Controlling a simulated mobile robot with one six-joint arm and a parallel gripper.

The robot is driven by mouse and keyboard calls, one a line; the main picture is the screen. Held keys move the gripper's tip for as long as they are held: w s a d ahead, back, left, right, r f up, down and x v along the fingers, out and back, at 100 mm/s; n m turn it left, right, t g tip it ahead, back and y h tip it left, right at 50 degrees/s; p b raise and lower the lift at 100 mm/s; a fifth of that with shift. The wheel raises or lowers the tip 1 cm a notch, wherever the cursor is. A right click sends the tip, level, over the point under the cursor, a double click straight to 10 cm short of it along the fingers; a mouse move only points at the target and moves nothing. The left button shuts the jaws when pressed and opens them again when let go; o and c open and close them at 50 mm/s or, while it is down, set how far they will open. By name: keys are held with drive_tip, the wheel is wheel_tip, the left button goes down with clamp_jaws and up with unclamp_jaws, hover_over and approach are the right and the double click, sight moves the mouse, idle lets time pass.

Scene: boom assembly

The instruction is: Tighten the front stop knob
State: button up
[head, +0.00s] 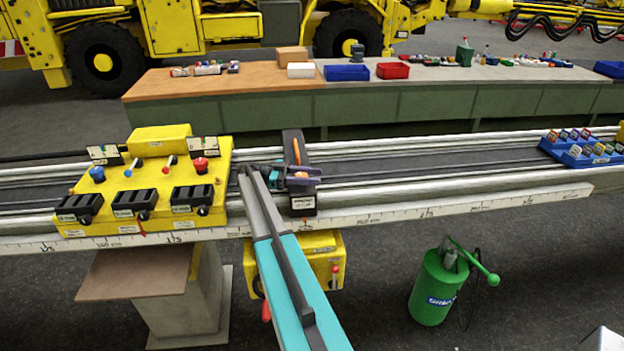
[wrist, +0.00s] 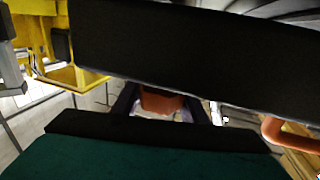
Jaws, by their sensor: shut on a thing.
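The front stop is a black block (head: 303,203) with a pale label, standing across the rail. An orange lever (head: 296,151) shows on its upper part. My gripper (head: 290,177) reaches in at the block from the left, partly covering its middle. In the wrist view, an orange-red knob (wrist: 160,102) shows between two dark fingers, and my gripper is shut on it. Most of the knob is hidden by dark parts and the fingers. A curved orange part (wrist: 286,134) shows at the right of the wrist view.
A yellow carriage (head: 215,160) with black boxes and knobs sits on the rail (head: 430,165) just left of my arm. A blue tray (head: 570,155) stands at the rail's right. A green canister (head: 436,290) stands on the floor. The rail between block and tray is clear.

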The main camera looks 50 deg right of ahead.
idle(0.3)
drive_tip(key=o, duration=1)
drive_tip(key=shift+o, duration=0.4)
